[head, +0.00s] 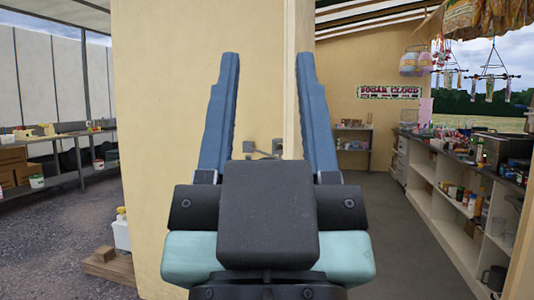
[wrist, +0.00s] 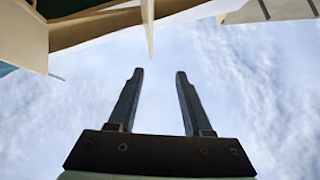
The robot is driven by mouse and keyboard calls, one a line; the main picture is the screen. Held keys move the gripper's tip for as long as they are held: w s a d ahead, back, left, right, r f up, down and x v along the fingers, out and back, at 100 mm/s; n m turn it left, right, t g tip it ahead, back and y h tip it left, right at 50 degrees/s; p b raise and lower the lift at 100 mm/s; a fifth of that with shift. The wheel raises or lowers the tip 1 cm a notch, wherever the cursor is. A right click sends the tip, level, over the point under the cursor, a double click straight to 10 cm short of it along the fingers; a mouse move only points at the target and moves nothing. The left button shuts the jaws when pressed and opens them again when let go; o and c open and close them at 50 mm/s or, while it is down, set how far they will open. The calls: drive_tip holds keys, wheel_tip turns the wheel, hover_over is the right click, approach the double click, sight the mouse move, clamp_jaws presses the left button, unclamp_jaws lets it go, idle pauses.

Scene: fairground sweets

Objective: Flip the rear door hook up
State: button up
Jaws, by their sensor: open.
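A small grey metal hook fitting (head: 263,152) sits low on a tall cream panel (head: 160,120) in the head view, close to the panel's right edge. It shows between my gripper's fingers, and its lower part is hidden behind my gripper's body. I cannot tell whether the hook lies flat or is raised. My gripper (head: 267,58) is open and empty, with its two blue-grey fingers pointing up in front of the panel. The wrist view shows the same open fingers (wrist: 160,75) against cloudy sky, with no hook in sight.
A pale post (head: 292,90) stands at the panel's right edge. Right of it, a stall interior has a long shelved counter (head: 425,172) and a grey floor (head: 390,230). Left are a bench (head: 75,135) and a wooden block (head: 108,267) on gravel. Roof edges (wrist: 90,28) show in the wrist view.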

drive_tip(key=shift+r+p, duration=0.3)
drive_tip(key=c, duration=0.5)
wheel_tip(320, 180, up, 26)
drive_tip(key=p, duration=2.5)
drive_tip(key=shift+f+p, duration=0.1)
drive_tip(key=shift+p, duration=0.3)
clamp_jaws()
drive_tip(key=shift+f, duration=0.15)
